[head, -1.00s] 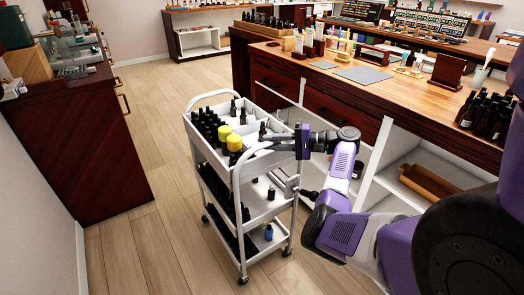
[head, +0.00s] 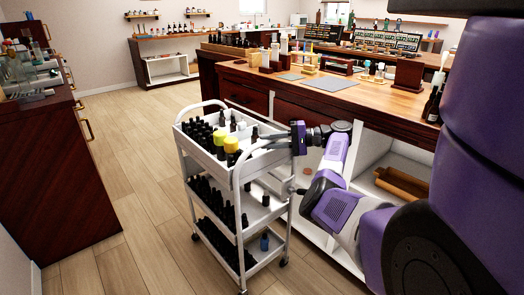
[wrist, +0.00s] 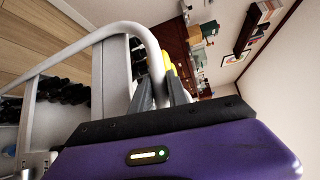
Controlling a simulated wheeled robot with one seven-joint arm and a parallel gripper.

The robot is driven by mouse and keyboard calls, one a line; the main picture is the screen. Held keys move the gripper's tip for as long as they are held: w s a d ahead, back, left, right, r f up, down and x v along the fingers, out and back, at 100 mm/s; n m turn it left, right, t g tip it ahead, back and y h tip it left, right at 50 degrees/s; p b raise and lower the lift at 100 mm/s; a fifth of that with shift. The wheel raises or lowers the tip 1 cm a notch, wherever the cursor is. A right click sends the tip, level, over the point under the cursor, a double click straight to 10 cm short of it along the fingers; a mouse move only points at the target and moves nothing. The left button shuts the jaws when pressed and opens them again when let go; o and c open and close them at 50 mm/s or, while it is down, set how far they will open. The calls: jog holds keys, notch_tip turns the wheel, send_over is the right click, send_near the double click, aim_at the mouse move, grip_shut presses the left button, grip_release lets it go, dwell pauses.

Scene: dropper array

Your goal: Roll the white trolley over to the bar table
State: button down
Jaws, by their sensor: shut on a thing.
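The white trolley (head: 203,158) stands upright on the floor in the middle of the head view, with three tiers of dark bottles and two yellow-capped items on top. My gripper (head: 274,146) is shut on its near push handle (head: 250,156), at the right side. In the wrist view the white handle tube (wrist: 155,58) runs between the fingers of my gripper (wrist: 168,92). A wooden-topped counter (head: 375,98) stands right of the trolley, and another long table (head: 395,48) stands behind it. I cannot tell which is the bar table.
A dark red cabinet (head: 50,185) with brass handles stands at the left. A wooden-topped shelf unit (head: 165,68) stands at the far wall. Plank floor (head: 135,150) is clear between the left cabinet and the trolley. The counter's open shelves are close on the right.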

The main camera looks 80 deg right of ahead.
jog(key=shift+s+d+b, duration=0.5)
jog(key=shift+d+b, duration=0.1)
jog(key=shift+d, duration=0.15)
jog(key=shift+s+d+b, duration=0.5)
jog(key=shift+d+b, duration=0.05)
jog(key=shift+d, duration=0.15)
jog(key=c, duration=1.3)
grip_release()
jog(key=shift+s, duration=0.1)
jog(key=v, duration=0.7)
jog(key=shift+s, duration=0.3)
